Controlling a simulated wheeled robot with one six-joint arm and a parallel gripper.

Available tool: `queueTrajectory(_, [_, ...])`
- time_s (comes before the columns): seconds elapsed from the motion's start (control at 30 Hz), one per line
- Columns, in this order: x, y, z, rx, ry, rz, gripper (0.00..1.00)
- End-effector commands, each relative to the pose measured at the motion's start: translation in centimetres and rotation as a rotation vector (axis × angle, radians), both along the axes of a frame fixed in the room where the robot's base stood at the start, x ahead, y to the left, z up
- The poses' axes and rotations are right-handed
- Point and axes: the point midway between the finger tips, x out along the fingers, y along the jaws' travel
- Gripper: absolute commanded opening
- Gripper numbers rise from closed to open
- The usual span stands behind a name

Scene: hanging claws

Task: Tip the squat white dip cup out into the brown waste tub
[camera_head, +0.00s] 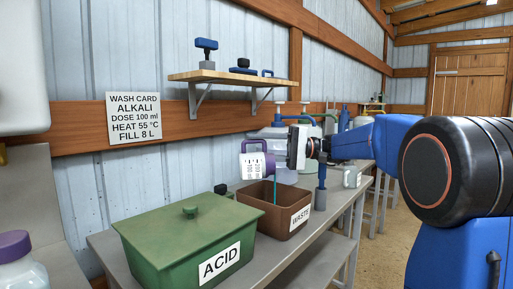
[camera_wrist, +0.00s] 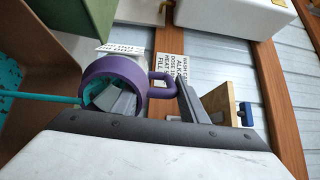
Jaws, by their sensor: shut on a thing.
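The squat white dip cup (camera_head: 254,165), with a purple rim and handle and measuring marks, is tipped over above the brown waste tub (camera_head: 284,223), its marks upside down. My gripper (camera_head: 291,148) is beside it at the right, shut on the cup's handle. A thin teal stream falls from the cup into the tub. In the wrist view the cup's purple rim (camera_wrist: 115,86) faces me, and the stream runs left to the tub (camera_wrist: 28,85), where teal liquid shows. My fingers (camera_wrist: 184,98) are at the handle.
A green lidded acid box (camera_head: 180,240) stands on the bench close in front of the tub. A blue upright post (camera_head: 321,185) is right of the tub. A wall shelf (camera_head: 232,76) with blue-handled items and a wash card (camera_head: 133,118) are on the wall.

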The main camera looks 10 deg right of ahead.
Motion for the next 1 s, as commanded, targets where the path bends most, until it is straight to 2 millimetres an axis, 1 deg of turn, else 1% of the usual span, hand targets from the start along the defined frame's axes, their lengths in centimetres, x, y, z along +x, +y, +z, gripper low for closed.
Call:
queueTrajectory(0.2, [-0.1,-0.5,-0.2,0.055,-0.007,-0.002,0.0])
queueTrajectory(0.6, [-0.1,-0.6,-0.1,0.067,-0.009,-0.001,0.0])
queueTrajectory(1.0, [-0.2,-1.4,0.2,0.156,-0.023,-0.001,0.0])
